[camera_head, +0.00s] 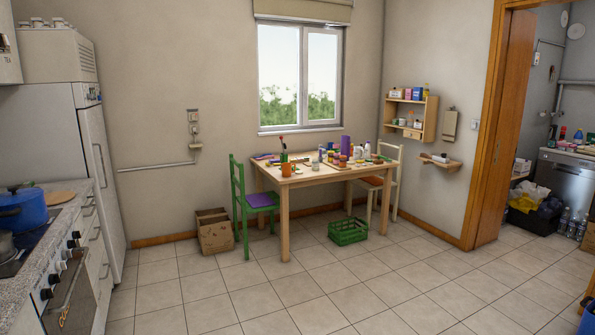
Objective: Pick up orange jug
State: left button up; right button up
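A small orange vessel (286,170), which looks like the orange jug, stands upright near the front left corner of the wooden table (293,181). It is small in the view, so I cannot make out a handle. A green bottle-like item (283,156) stands just behind it. Neither of my grippers is in view, and the table is some distance away across the room.
The table holds several bottles, jars and a tray. A green chair (240,203) stands at its left, a pale chair (391,183) at its right. A cardboard box (214,232) and green crate (348,231) sit on the floor. The tiled floor in front is clear.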

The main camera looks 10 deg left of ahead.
aim_at(286, 167)
jog(key=i+z, duration=0.25)
jog(key=i, duration=4.4)
jog(key=i+u, duration=0.25)
jog(key=i, duration=0.25)
jog(key=i+l+u, duration=0.2)
jog(key=i, duration=0.25)
jog(key=i+l+u, duration=0.25)
jog(key=i, duration=0.25)
